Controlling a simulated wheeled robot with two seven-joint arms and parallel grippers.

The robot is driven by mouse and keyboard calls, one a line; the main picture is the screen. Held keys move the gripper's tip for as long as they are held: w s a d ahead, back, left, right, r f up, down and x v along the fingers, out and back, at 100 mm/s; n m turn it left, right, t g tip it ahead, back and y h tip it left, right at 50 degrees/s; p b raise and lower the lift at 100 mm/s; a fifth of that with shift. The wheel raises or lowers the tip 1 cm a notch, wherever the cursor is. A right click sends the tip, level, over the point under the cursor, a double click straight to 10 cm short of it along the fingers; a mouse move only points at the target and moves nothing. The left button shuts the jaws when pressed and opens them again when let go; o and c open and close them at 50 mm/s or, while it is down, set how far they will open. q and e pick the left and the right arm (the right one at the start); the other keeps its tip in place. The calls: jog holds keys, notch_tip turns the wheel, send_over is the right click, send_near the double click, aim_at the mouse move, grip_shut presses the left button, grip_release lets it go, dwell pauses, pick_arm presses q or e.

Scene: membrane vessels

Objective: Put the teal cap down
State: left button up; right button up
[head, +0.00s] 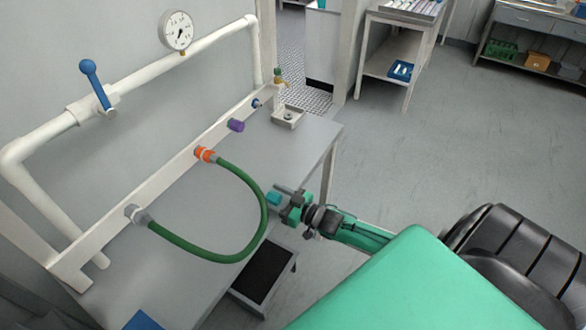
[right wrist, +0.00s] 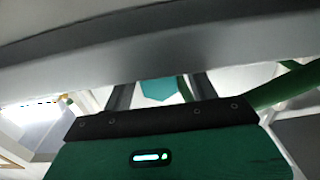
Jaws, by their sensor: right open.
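The teal cap (head: 273,198) is at the front edge of the grey table (head: 262,150), just beyond the fingers of my right gripper (head: 287,203). In the right wrist view the cap (right wrist: 157,90) shows between the two dark fingers of the right gripper (right wrist: 160,95), with a gap on each side. The right gripper is open. I cannot tell whether the cap rests fully on the tabletop; its underside is hidden. My left gripper is not in view.
A green hose (head: 222,258) loops over the table beside the cap, from a grey fitting to an orange coupling (head: 205,154). A purple cap (head: 236,125) sits on the white rail. A small fixture (head: 288,117) stands at the table's far end. A black-topped shelf (head: 263,272) is below.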

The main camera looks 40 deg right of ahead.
jog(key=b+v, duration=0.2)
jog(key=v, duration=1)
jog(key=shift+f, duration=0.1)
jog(key=s+d+f+m+g+h, duration=0.15)
jog(key=s+f, duration=0.25)
jog(key=f, duration=0.7)
jog(key=s+f+m+g+h, duration=0.1)
jog(key=s+f+g+h, duration=0.3)
jog(key=f, duration=0.7)
jog(key=s+d+f+m+g+h, duration=0.1)
jog(key=s+f, duration=0.4)
jog(key=f, duration=0.6)
jog(key=s+a+f+g, duration=0.3)
jog(key=s+a+f, duration=0.1)
jog(key=s, duration=0.4)
jog(key=s+a+f+n+g, duration=0.1)
jog(key=s+a+f+g, duration=0.2)
jog(key=s+a+f, duration=0.2)
jog(key=s+a+f+g, duration=0.3)
jog(key=s+a+f, duration=0.2)
jog(key=s+f, duration=0.3)
jog(key=s, duration=0.4)
jog(key=shift+s+a, duration=0.15)
jog(key=shift+s, duration=0.25)
